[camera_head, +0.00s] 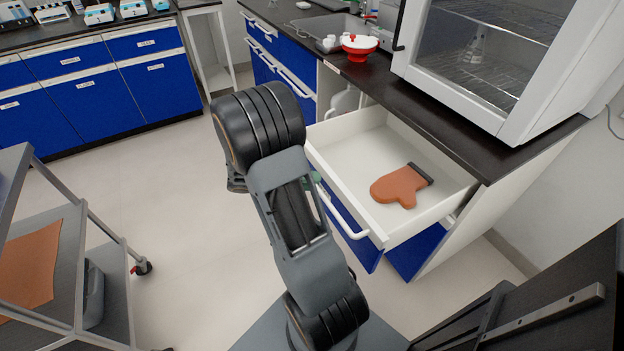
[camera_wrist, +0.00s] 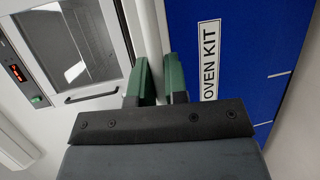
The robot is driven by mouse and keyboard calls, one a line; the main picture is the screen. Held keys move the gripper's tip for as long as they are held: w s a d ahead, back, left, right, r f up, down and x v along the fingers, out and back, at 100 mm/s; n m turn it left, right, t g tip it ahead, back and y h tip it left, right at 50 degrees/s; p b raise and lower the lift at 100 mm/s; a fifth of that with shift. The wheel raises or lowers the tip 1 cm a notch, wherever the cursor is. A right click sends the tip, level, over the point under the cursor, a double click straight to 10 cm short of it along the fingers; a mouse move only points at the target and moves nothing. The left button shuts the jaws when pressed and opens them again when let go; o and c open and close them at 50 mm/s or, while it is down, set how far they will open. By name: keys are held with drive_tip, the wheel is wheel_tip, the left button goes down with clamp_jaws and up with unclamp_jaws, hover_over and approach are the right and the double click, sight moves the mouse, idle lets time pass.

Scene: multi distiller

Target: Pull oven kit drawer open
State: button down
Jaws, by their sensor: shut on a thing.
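The oven kit drawer (camera_head: 345,155) is pulled well out of the dark-topped counter in the head view. Its white box is open at the top, and an orange oven mitt (camera_head: 399,187) with a dark cuff lies inside. Its blue front, with the OVEN KIT label (camera_wrist: 209,65), fills the right of the wrist view. My gripper (camera_wrist: 158,75) has its green fingers shut on the white drawer handle (camera_head: 342,215), beside the label. In the head view my arm hides most of the gripper and part of the drawer front.
A glass-doored oven (camera_head: 500,60) stands on the counter above the drawer. A red and white dish (camera_head: 359,47) is near the sink. A grey trolley (camera_head: 75,255) stands at the left.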

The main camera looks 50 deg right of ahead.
drive_tip(key=c, duration=1.2)
unclamp_jaws()
drive_tip(key=shift+o, duration=0.2)
drive_tip(key=shift+w, duration=0.1)
drive_tip(key=v, duration=1.3)
drive_tip(key=shift+w+a+p, duration=0.2)
drive_tip(key=shift+a+p, duration=0.15)
drive_tip(key=shift+p, duration=0.1)
drive_tip(key=shift+r, duration=0.1)
